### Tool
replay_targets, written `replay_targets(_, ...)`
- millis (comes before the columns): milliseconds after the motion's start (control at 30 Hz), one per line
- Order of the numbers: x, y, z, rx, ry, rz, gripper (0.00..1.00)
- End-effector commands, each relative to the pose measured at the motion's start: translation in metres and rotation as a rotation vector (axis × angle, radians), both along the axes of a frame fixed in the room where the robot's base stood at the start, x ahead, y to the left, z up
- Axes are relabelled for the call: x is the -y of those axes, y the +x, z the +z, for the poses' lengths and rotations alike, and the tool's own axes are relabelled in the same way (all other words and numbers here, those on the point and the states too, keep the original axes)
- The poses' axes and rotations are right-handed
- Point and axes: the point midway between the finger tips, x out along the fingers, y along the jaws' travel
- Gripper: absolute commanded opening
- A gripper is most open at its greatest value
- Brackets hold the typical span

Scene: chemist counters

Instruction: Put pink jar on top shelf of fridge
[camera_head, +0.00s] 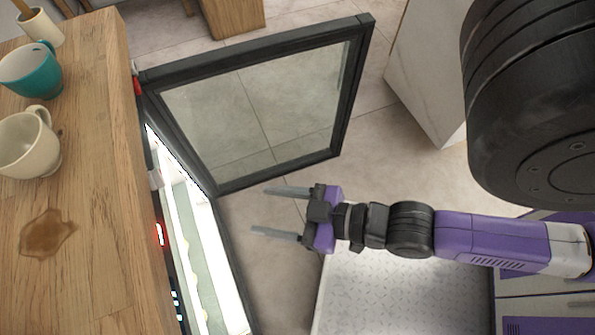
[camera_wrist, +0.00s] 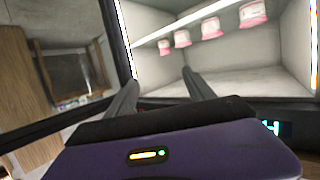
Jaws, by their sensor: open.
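My gripper (camera_head: 258,211) is open, with nothing between its fingers. In the head view it is in front of the open fridge (camera_head: 233,275), its fingers pointing left toward the lit opening. In the wrist view the gripper (camera_wrist: 158,82) faces the fridge interior, which appears upside down. Several small white-and-pink jars (camera_wrist: 210,28) stand in a row along a lit white shelf (camera_wrist: 190,19), apart from the fingers. I cannot tell whether one of them is the task's pink jar. No separate pink jar shows in the head view.
The glass fridge door (camera_head: 260,110) stands wide open beyond my gripper. A wooden counter (camera_head: 95,230) runs above the fridge, with a teal mug (camera_head: 35,72), a cream mug (camera_head: 28,145) and a brown spill (camera_head: 46,234). Open tiled floor lies between door and arm.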

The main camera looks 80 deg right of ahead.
Motion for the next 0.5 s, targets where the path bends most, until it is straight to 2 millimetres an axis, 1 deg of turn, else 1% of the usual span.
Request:
replay_targets(33,-0.001,-0.016,0.009,-0.001,-0.001,0.004,0.62)
replay_targets(100,-0.002,-0.031,0.022,0.010,0.000,0.010,0.62)
replay_targets(200,-0.004,-0.046,0.036,0.022,0.002,0.015,0.62)
replay_targets(300,-0.005,-0.053,0.045,0.031,0.002,0.020,0.62)
replay_targets(500,-0.005,-0.055,0.048,0.034,0.003,0.022,0.62)
